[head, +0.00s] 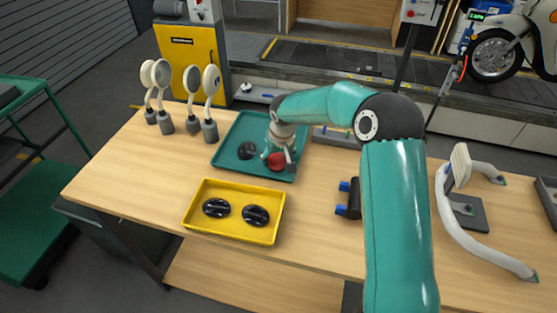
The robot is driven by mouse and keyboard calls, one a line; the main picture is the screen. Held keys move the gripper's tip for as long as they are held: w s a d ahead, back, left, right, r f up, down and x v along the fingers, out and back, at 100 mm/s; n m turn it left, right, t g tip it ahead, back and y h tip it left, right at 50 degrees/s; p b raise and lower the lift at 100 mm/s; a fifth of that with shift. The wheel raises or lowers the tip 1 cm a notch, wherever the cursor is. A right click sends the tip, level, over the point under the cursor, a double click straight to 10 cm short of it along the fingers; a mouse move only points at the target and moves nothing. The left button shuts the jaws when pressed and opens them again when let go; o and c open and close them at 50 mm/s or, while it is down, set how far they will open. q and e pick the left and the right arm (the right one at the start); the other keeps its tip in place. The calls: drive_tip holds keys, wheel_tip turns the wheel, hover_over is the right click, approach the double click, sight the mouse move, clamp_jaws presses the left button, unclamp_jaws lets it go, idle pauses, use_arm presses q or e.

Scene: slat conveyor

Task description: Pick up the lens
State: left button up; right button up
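A red round lens (277,162) is in the teal tray (226,158), near its front right. My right gripper (278,157) points down over it, with a finger to each side. I cannot tell whether the fingers touch the lens. A dark round lens (247,150) lies in the same tray to the left, apart from the gripper. Two glossy black lens-like pieces, a left one (216,208) and a right one (256,216), lie in the yellow tray (199,226) in front. My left gripper is not in view.
Several round mirrors on grey bases (210,131) stand at the table's (140,178) back left. A dark part with blue ends (349,198) lies right of the trays. A curved grey handlebar (456,228) lies at the far right. The table's front left is clear.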

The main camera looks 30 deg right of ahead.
drive_tip(key=c, duration=0.5)
drive_tip(key=shift+r, duration=0.2)
